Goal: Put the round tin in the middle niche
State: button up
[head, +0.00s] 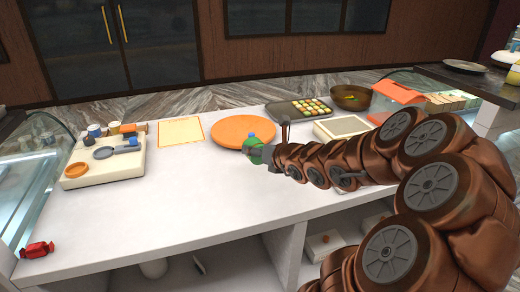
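No thing shows clearly as the round tin. Small cylindrical containers, one blue and white (94,131), stand at the back of the cream board. The open niches are under the counter front. One near the middle (325,243) has pale boxes in it, partly hidden by my arm. A niche to its left has a white rounded thing (153,268).
The cream board (105,170) holds a small pan and an orange ring. A red wrapped sweet (37,249) lies front left. The front middle is clear.

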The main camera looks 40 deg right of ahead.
jog(key=s+d, duration=0.2)
jog(key=d, duration=0.1)
jog(key=s+d+m+h+b, duration=0.1)
jog(key=s+d, duration=0.2)
jog(key=s+d+m+h, duration=0.1)
jog(key=s+d, duration=0.1)
jog(key=shift+s+d+f+b, duration=0.25)
jog(key=shift+s+d+b, duration=0.1)
jog(key=shift+d, duration=0.05)
jog(key=w+d+p, duration=0.2)
jog(key=w+d, duration=0.1)
jog(key=w, duration=0.1)
jog(key=w+d+f+p, duration=0.1)
jog(key=w+d+p, duration=0.1)
jog(key=w+d, duration=0.1)
jog(key=w+d+p, duration=0.3)
jog(key=w, duration=0.2)
jog(key=shift+w+d+f, duration=0.15)
jog(key=shift+d+f, duration=0.05)
jog(key=shift+d, duration=0.15)
jog(key=shift+w+f, duration=0.2)
jog(key=shift+f+p, duration=0.5)
jog(key=shift+f, duration=1.1)
jog(key=shift+f, duration=0.2)
jog(key=o, duration=1.3)
jog(key=shift+s+r, duration=0.1)
jog(key=shift+r, duration=0.1)
